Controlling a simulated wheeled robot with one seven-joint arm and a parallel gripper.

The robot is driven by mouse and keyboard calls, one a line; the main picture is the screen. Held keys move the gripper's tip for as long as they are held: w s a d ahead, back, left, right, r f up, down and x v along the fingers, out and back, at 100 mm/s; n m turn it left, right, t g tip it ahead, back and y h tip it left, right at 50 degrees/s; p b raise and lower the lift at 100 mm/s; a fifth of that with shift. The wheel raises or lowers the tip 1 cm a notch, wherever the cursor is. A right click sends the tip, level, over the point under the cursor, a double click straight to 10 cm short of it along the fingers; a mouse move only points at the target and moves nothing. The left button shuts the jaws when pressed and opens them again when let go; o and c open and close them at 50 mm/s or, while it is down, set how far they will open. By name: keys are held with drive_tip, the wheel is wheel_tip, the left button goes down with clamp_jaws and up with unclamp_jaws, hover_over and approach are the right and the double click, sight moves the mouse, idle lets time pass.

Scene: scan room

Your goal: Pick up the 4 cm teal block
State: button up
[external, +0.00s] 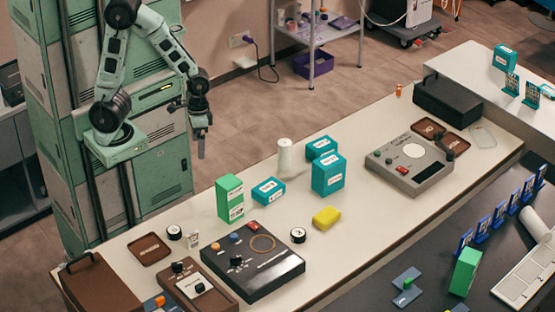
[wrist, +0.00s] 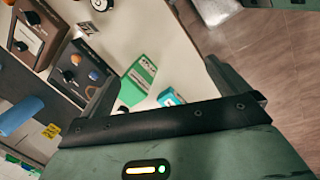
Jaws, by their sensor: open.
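Several teal boxes with white labels stand on the long cream counter (external: 375,215). They are a small low one (external: 268,191), a taller one (external: 328,175), and one behind it (external: 322,147). I cannot tell which is the 4 cm block. My gripper (external: 201,146) hangs pointing down above the counter's back edge, left of and apart from the teal boxes. It is open and holds nothing visible. In the wrist view, part of a teal box (wrist: 170,97) shows beyond the dark gripper edge, which hides the rest.
A green box (external: 230,198) stands left of the small teal box; a white cylinder (external: 285,156) stands behind. A yellow block (external: 327,216) and a black control box (external: 252,262) are nearer the front. The counter right of the yellow block is clear.

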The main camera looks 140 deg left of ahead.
drive_tip(key=w+a+f+n+t+h+p, duration=0.1)
drive_tip(key=w+a+f+n+t+p, duration=0.15)
drive_tip(key=w+a+n+t, duration=0.45)
drive_tip(key=w+a+f+n+t+p, duration=0.25)
drive_tip(key=w+a+n, duration=0.35)
drive_tip(key=w+n, duration=0.45)
drive_tip(key=s+a+f+n, duration=0.1)
drive_tip(key=f+n, duration=0.1)
drive_tip(key=s+a+f+n+t+y, duration=0.1)
drive_tip(key=a+f, duration=0.1)
drive_tip(key=s+a+f+n, duration=0.1)
drive_tip(key=s+n, duration=0.1)
drive_tip(key=shift+a+f+n+t+y, duration=0.25)
drive_tip(key=shift+f+n+t+y, duration=0.05)
drive_tip(key=shift+f+n+t, duration=0.1)
drive_tip(key=t+y+b, duration=0.1)
drive_tip(key=y+b, duration=0.1)
approach(276, 196)
drive_tip(key=shift+w+f+n, duration=0.15)
drive_tip(key=shift+w+n, duration=0.3)
drive_tip(key=shift+f, duration=0.25)
drive_tip(key=shift+w+f+b, duration=0.15)
drive_tip(key=shift+w+b, duration=0.15)
drive_tip(key=shift+b, duration=0.15)
drive_tip(key=b+x, duration=0.3)
drive_tip(key=x, duration=0.2)
drive_tip(key=shift+w+f, duration=0.2)
drive_tip(key=shift+w, duration=0.55)
drive_tip(key=c, duration=0.9)
drive_tip(key=shift+o, duration=0.2)
